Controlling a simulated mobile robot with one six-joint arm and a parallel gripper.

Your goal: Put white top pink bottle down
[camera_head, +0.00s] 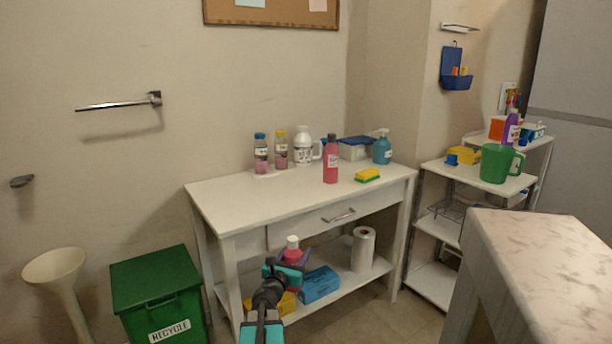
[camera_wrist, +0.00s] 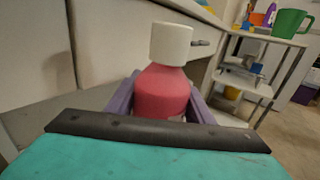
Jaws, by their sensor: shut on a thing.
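The pink bottle with a white top (camera_wrist: 165,88) is upright between my gripper's purple fingers in the wrist view, with its lower part hidden. In the head view, the pink bottle's top (camera_head: 292,243) shows just above my gripper (camera_head: 290,257), which is shut on it. They appear in front of the white table's open lower part, below the drawer. Whether the bottle touches the lower shelf (camera_head: 338,282) cannot be told.
A blue pack (camera_head: 320,284) and a paper roll (camera_head: 363,249) stand on the lower shelf. The white tabletop (camera_head: 235,194) holds several bottles, a red bottle (camera_head: 331,162) and a sponge (camera_head: 368,175); its front left is clear. A green bin (camera_head: 155,284) stands left.

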